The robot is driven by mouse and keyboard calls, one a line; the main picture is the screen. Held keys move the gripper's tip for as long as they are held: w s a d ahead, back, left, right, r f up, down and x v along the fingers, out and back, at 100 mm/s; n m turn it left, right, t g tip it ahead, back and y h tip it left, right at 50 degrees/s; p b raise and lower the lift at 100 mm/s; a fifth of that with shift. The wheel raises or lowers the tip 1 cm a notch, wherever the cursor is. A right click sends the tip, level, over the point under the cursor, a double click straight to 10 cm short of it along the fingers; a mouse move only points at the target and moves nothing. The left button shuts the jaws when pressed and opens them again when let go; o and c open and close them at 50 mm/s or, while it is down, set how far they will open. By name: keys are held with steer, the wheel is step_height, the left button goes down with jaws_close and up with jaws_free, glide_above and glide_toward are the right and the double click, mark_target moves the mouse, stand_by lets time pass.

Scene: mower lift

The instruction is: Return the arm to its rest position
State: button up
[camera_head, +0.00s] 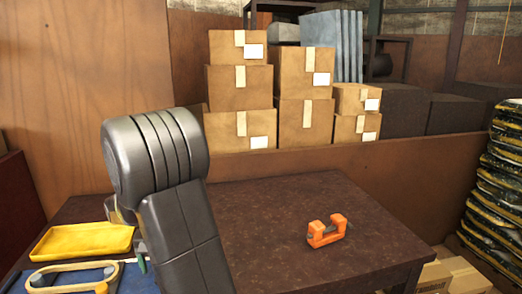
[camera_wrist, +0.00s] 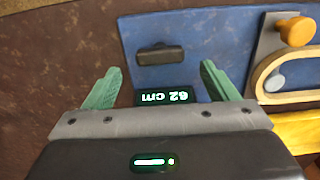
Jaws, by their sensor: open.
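My gripper (camera_wrist: 161,72) shows in the wrist view with its two green fingers spread wide apart. It is over the blue mat (camera_wrist: 200,55) on the brown table (camera_head: 290,200). A small black display reading "62 cm" (camera_wrist: 164,96) shows upside down between the fingers; I cannot tell whether it is held. A dark block (camera_wrist: 160,54) lies on the mat beyond the fingertips. In the head view my dark arm stands bent at the left of the table and hides most of the gripper.
An orange clamp-like object (camera_head: 326,231) lies on the table at right. A yellow tray (camera_head: 85,240) and a yellow-rimmed loop (camera_head: 75,272) lie at left. Stacked cartons (camera_head: 240,88) stand behind a low wooden wall (camera_head: 420,175). The table's middle is clear.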

step_height(320, 180, down, 4)
steer(key=shift+f, duration=0.1)
stand_by(0.4)
